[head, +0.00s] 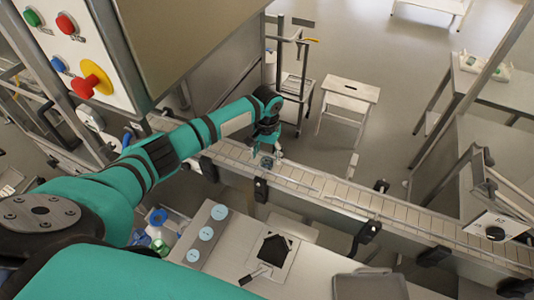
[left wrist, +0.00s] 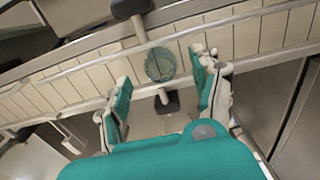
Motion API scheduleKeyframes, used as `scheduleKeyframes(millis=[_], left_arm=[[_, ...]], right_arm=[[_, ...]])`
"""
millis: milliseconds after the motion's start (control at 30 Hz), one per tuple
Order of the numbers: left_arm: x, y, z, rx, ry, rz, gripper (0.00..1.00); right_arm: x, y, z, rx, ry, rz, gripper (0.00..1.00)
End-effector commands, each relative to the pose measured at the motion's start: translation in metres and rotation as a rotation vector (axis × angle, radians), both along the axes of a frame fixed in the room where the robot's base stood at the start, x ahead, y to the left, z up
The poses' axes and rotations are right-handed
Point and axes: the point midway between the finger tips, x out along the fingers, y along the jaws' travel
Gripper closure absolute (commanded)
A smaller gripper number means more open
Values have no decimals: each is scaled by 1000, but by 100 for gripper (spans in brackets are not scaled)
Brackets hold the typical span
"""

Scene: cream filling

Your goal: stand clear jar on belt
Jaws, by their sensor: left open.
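The clear jar (left wrist: 160,66) stands on the slatted belt (left wrist: 95,82) in the left wrist view, seen from above, near the belt's guide rail. In the head view the jar (head: 266,161) is small and partly hidden by my left gripper (head: 267,152). My left gripper (left wrist: 160,90) is open, its teal fingers apart on either side below the jar in the left wrist view. I cannot tell whether a finger touches the jar. The belt (head: 345,194) runs diagonally across the head view. My right gripper is not in view.
Metal guide rails with black clamps (head: 261,188) line the belt. A control panel with a red button (head: 92,80) is at upper left. A worktop (head: 225,260) with round blue discs lies in front. The belt right of the jar is clear.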

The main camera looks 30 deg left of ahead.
Motion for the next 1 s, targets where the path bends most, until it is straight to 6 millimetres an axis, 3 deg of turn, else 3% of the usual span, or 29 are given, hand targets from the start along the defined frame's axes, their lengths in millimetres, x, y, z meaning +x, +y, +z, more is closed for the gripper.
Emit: scheduleKeyframes(millis=[33, 100, 400, 1000], left_arm=[[1, 0, 22, -2, -3, 0, 35], [2, 0, 29, -2, -6, -1, 35], [2, 0, 76, -1, -4, 1, 35], [1, 0, 83, -1, -2, 1, 35]], right_arm=[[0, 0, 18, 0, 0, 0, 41], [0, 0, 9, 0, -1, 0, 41], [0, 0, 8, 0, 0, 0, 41], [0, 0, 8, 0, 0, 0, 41]])
